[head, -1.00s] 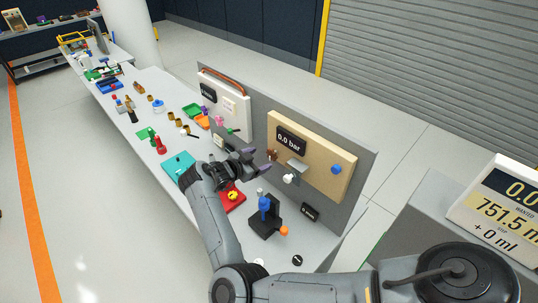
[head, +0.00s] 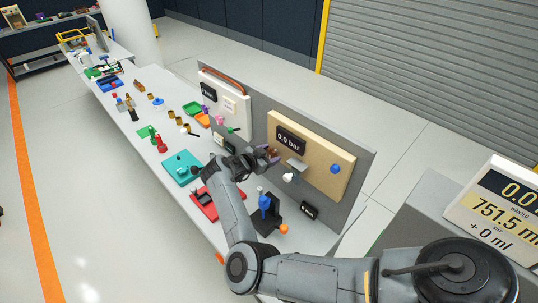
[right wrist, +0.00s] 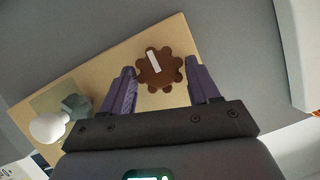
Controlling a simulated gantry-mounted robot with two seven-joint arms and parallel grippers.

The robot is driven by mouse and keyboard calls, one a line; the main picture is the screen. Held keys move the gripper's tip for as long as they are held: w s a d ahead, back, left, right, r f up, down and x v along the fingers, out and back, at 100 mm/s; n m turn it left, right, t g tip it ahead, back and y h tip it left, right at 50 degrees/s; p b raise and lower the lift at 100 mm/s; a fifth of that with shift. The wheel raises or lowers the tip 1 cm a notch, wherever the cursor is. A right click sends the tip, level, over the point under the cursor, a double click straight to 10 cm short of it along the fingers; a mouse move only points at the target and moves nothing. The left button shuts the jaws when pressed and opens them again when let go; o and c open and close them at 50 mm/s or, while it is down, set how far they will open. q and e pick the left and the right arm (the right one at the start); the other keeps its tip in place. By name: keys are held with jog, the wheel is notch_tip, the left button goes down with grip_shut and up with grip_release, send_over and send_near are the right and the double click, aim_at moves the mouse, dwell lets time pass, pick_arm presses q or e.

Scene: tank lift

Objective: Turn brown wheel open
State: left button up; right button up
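The brown wheel (right wrist: 160,77) has a lobed rim and a white bar mark across its upper part. It sits on a tan panel (head: 312,150) beside the "0.0 bar" display (head: 290,139). In the head view my gripper mostly hides the wheel. My right gripper (head: 269,153) is at the panel's left side. In the right wrist view its two purple fingers (right wrist: 162,72) are spread apart, one on each side of the wheel, with visible gaps to its rim. My left gripper is not in view.
A white knob (head: 288,177) below a grey bracket (head: 297,164) and a blue knob (head: 335,168) are on the same panel. On the bench below stand a blue-and-black device (head: 265,205), a red tray (head: 200,208) and a teal plate (head: 180,160).

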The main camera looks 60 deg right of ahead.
jog(key=c, duration=0.7)
jog(key=shift+w+d+f+n+g+b, duration=0.15)
jog(key=shift+n+g+b, duration=0.5)
jog(key=shift+b, duration=0.6)
jog(key=n+g+b, duration=0.1)
jog(key=n+b, duration=0.1)
jog(key=b, duration=0.4)
jog(key=n+g+b, duration=0.2)
jog(key=b, duration=0.4)
jog(key=n+g+b, duration=0.1)
jog(key=n+b, duration=0.2)
jog(key=b, duration=0.2)
jog(key=shift+w+f+g+y+b, duration=0.25)
jog(key=shift+w+f+y+b, duration=0.1)
jog(key=shift+f+y+b, duration=0.05)
jog(key=shift+r+n+g+b, duration=0.15)
jog(key=shift+n+g+b, duration=0.25)
jog(key=shift+n+b, duration=0.2)
jog(key=n+g, duration=0.1)
jog(key=n, duration=0.2)
jog(key=shift+w+h, duration=0.15)
jog(key=shift+h, duration=0.25)
jog(key=shift+n+g, duration=0.25)
jog(key=shift+g, duration=0.05)
